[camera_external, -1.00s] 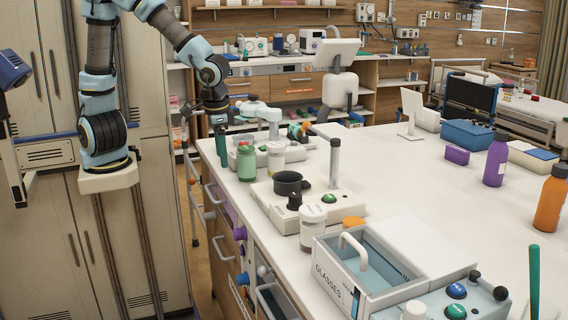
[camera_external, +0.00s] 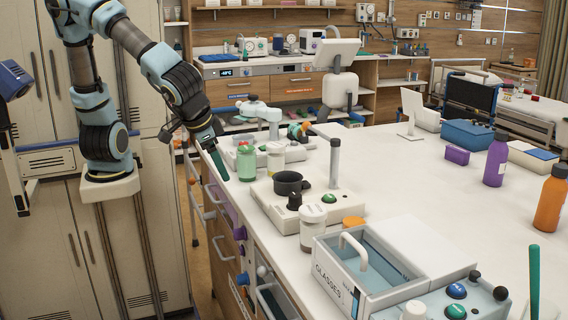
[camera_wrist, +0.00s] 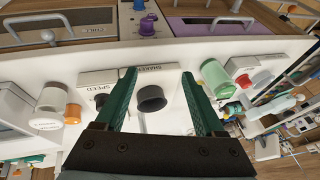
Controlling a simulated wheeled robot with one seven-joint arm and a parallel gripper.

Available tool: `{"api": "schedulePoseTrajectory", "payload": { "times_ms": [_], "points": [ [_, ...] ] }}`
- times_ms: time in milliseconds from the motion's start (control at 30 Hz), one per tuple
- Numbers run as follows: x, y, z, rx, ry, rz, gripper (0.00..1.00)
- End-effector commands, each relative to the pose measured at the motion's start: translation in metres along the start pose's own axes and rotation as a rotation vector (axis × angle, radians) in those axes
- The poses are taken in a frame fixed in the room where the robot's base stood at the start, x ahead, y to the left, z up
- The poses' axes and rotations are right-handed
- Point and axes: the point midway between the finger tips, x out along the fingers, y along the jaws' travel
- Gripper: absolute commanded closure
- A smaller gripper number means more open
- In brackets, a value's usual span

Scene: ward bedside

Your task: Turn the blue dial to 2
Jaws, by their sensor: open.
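The blue dial (camera_external: 243,279) sits on the front face of the bench, below a purple dial (camera_external: 240,233). In the wrist view the blue dial (camera_wrist: 138,5) is cut by the top edge, with the purple dial (camera_wrist: 147,27) below it in the picture. The dial's marks are too small to read. My gripper (camera_external: 222,176) is at the bench's near left edge, above and away from the blue dial, pointing down. In the wrist view its green fingers (camera_wrist: 158,73) are apart with nothing held between them.
A shaker base (camera_external: 265,200) with a dark cup (camera_external: 287,182) stands near the bench edge. A green jar (camera_external: 246,163) is close to my gripper. Drawer handles (camera_external: 220,249) stick out of the bench front. Floor space lies left of the bench.

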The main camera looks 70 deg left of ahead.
Motion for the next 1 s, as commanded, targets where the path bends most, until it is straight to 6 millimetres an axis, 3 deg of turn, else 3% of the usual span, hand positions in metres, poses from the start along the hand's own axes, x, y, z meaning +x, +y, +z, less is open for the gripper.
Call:
{"api": "schedulePoseTrajectory", "payload": {
  "times_ms": [133,367,667,1000],
  "points": [
    [-0.008,0.009,0.004,-0.005,0.032,0.001,0.29],
    [0.024,0.015,0.014,-0.008,0.028,-0.005,0.29],
    [0.095,0.034,0.041,-0.008,0.025,-0.008,0.29],
    [0.206,0.066,0.084,-0.006,0.023,-0.007,0.29]
  ]
}}
